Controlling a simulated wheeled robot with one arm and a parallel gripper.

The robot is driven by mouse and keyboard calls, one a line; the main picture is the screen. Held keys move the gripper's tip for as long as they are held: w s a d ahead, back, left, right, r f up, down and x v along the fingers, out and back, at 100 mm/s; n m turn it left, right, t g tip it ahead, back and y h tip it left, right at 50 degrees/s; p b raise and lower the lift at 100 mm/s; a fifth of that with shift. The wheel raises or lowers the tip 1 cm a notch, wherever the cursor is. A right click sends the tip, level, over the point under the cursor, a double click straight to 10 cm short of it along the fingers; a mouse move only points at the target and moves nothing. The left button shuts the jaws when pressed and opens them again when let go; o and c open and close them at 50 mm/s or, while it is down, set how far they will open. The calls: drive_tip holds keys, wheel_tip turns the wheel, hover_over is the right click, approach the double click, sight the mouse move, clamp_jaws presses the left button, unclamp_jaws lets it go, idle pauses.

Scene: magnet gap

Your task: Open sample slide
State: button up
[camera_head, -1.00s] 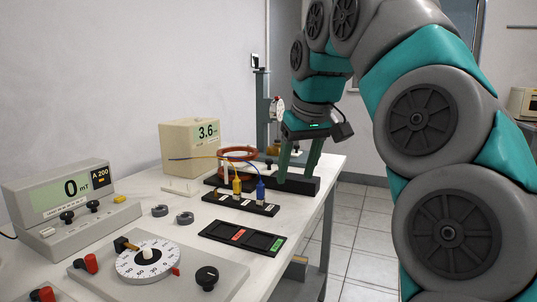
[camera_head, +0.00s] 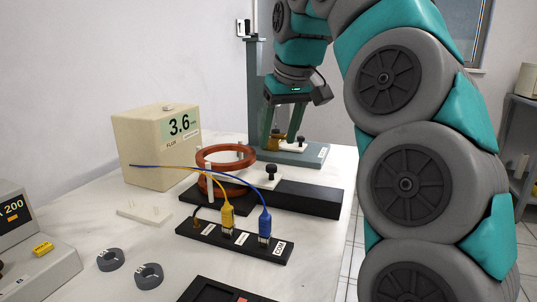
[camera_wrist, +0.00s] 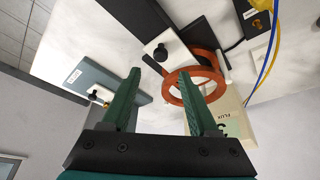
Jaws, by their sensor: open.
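A white plate with a black knob (camera_head: 270,172) lies on a long black base (camera_head: 315,200), beside the copper coil (camera_head: 225,152). The wrist view also shows this knobbed plate (camera_wrist: 178,55). A second black knob (camera_head: 300,141) stands on a pale piece on the grey-green stand base (camera_head: 310,156) behind; that knob shows in the wrist view (camera_wrist: 92,97). I cannot tell from the labels which is the sample slide. My gripper (camera_head: 280,137) is open and empty, pointing down. Its green fingers overlap the stand base in the head view; contact is not visible.
A cream flux meter (camera_head: 150,155) reading 3.6 stands left of the coil. A tall post (camera_head: 254,90) rises behind. Two grey rings (camera_head: 110,260) lie in front. The table's right edge is near.

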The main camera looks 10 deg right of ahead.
sight(271, 166)
drive_tip(key=shift+x, duration=3.7)
drive_tip(key=shift+s, duration=0.15)
clamp_jaws()
